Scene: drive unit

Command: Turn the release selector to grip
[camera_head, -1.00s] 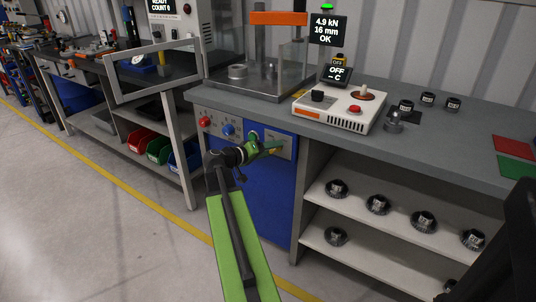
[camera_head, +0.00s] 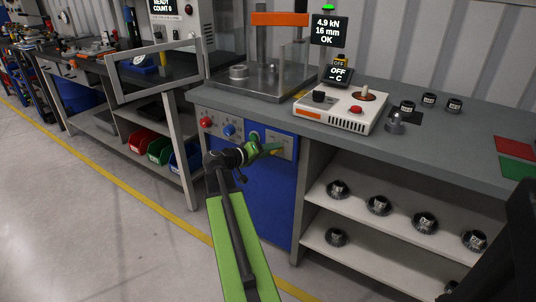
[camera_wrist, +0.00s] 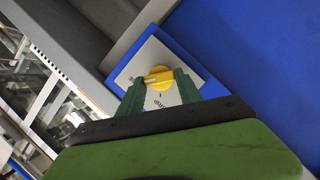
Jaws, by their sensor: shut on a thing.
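The release selector (camera_wrist: 157,77) is a yellow knob on a pale plate (camera_wrist: 165,98) with a blue surround, on the bench front. In the wrist view its narrow end points left, and small lettering below it is partly hidden by a finger. My gripper (camera_wrist: 160,86) has dark green fingers on either side of the knob and is shut on it. In the head view my gripper (camera_head: 265,151) is at the right end of the control panel, with a bit of the yellow knob (camera_head: 277,151) showing beyond it.
A red button (camera_head: 206,122) and a blue knob (camera_head: 229,130) are left of the gripper on the same panel. The bench top (camera_head: 440,152) juts above. Shelves with metal parts (camera_head: 378,206) are at right. The floor (camera_head: 80,215) at left is clear.

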